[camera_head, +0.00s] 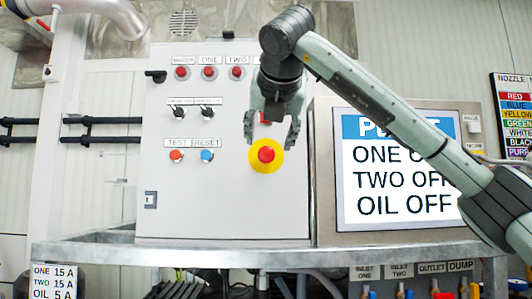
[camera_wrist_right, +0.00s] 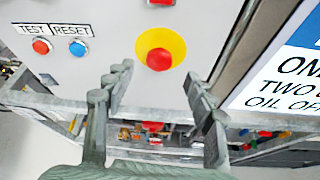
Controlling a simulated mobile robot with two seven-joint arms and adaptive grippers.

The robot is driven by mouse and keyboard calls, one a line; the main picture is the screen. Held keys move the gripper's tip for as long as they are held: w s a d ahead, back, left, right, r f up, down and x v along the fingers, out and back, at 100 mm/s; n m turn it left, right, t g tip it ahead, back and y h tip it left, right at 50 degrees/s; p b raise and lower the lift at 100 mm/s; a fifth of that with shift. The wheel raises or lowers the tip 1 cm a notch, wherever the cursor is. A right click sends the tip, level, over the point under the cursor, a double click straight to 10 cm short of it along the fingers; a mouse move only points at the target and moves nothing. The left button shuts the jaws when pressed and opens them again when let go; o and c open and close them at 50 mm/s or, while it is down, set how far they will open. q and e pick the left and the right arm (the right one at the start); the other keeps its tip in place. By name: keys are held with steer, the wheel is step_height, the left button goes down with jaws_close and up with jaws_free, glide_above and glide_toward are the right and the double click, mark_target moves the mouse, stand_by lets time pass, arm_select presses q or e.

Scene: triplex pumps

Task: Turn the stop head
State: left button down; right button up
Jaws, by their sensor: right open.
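The stop head (camera_head: 266,154) is a red round button on a yellow disc, on the front of the grey panel, towards its lower right. It also shows in the right wrist view (camera_wrist_right: 159,59), beyond the fingertips. My right gripper (camera_head: 271,136) hangs in front of the panel with its fingers pointing down, just above the stop head in the head view. Its two fingers are spread apart with nothing between them, and the wrist view (camera_wrist_right: 156,80) shows the same gap. I see no contact with the stop head. My left gripper is not in view.
The grey panel (camera_head: 220,215) also carries red lamps, two black switches (camera_head: 207,112), a red TEST button (camera_head: 176,155) and a blue RESET button (camera_head: 207,155). A screen (camera_head: 390,185) reading ONE, TWO and OIL OFF stands right. A metal ledge (camera_head: 210,257) runs below.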

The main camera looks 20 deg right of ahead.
mark_target(267, 153)
steer(key=x, duration=0.5)
steer(key=shift+p, duration=0.4)
steer(key=shift+w+f, duration=0.25)
steer(key=shift+w, duration=0.1)
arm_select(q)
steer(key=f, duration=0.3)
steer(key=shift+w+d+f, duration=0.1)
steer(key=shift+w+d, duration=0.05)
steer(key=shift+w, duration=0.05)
arm_select(e)
steer(key=shift+c, duration=0.6)
